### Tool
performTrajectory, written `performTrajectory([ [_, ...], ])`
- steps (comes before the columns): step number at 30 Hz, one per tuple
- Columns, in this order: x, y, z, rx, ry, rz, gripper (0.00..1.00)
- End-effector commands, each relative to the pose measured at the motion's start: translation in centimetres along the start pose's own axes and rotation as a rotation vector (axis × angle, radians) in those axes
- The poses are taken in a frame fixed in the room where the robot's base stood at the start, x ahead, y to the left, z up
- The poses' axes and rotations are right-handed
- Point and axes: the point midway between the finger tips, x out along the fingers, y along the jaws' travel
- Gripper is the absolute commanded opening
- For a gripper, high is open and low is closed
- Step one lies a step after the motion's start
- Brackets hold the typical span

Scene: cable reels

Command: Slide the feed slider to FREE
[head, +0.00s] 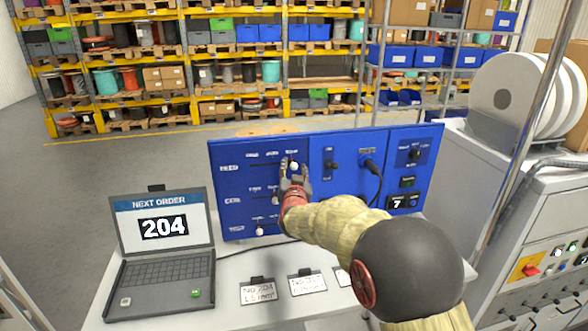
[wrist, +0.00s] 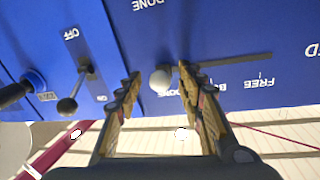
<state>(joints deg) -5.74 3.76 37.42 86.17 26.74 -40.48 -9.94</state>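The top row of the blue panel (head: 262,218) has a slot with a pale round slider knob (head: 294,166). In the wrist view the picture is inverted, and the knob (wrist: 161,80) stands at one end of the dark slot (wrist: 240,60). The FREE label (wrist: 260,82) is at the slot's other end, left in the head view. The label beside the knob is partly hidden by a finger. My gripper (head: 295,170) is at the knob. In the wrist view its fingers (wrist: 158,76) are open on both sides of it, with gaps visible.
Two more slider rows lie below, with knobs (head: 275,200) and (head: 260,231). An OFF-marked lever (wrist: 84,78) and a plugged cable (head: 372,170) are right of my gripper in the head view. A laptop (head: 160,255) showing 204 and paper cards (head: 258,291) are on the table.

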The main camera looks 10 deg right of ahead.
Motion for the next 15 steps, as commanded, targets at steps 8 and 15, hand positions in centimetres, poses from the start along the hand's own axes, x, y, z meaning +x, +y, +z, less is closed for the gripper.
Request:
performTrajectory([
  [8, -0.01, -0.01, -0.04, 0.000, 0.000, 0.000, 0.33],
  [15, -0.02, -0.01, -0.05, 0.000, 0.001, 0.000, 0.20],
])
